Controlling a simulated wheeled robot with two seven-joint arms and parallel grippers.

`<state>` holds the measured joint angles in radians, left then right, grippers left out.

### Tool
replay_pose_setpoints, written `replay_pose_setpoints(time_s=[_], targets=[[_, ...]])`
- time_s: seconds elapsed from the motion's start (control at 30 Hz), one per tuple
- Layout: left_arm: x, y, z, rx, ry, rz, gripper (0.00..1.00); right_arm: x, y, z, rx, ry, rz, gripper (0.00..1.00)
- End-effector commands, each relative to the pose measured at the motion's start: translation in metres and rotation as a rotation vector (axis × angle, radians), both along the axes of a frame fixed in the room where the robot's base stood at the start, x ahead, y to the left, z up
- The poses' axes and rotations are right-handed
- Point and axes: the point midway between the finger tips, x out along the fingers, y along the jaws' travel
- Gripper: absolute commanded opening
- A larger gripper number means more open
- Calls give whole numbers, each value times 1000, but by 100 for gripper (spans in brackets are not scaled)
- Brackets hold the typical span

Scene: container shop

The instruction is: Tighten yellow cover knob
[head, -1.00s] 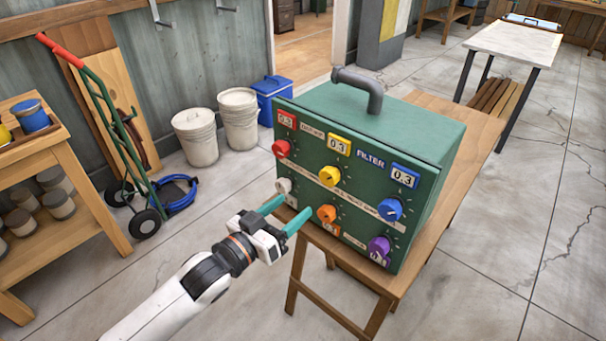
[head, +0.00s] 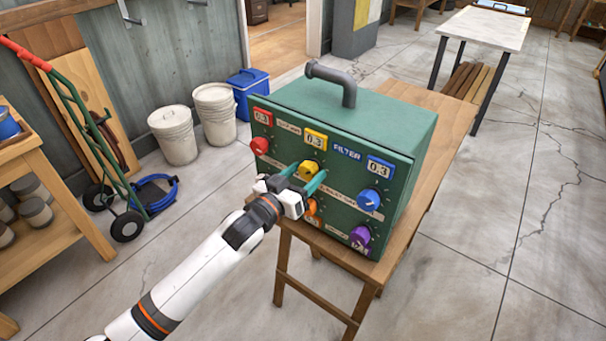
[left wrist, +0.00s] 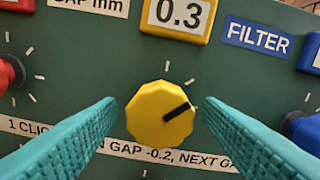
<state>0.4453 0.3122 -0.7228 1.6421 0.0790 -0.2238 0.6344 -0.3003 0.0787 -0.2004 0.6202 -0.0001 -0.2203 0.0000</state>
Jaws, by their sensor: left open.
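The yellow knob (head: 308,170) is on the front of the green box (head: 390,126), below a yellow 0.3 display (head: 315,139). In the left wrist view the yellow knob (left wrist: 160,115) shows whole, with a black pointer mark aimed right and slightly up. My left gripper (head: 303,177) is open in front of the knob. In the left wrist view its teal fingers (left wrist: 160,128) stand on either side of the knob with a gap on each side. I cannot tell how far the fingertips are from the panel. My right gripper is not in view.
A red knob (head: 259,146) and a blue knob (head: 368,199) flank the yellow one. An orange knob (head: 313,207) and a purple knob (head: 360,236) sit lower. The box stands on a wooden table (head: 425,205). Floor to the right is clear.

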Motion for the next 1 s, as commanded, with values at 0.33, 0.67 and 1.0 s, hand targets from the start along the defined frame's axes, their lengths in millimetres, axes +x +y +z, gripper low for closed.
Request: replay_pose_setpoints(time_s=[0.33, 0.67, 1.0], targets=[[0, 0, 0, 0, 0, 0, 19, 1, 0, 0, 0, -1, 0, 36], [0, 0, 0, 38, -28, 0, 16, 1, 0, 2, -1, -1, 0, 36], [0, 0, 1, 222, -163, -1, 16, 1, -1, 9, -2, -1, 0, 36]])
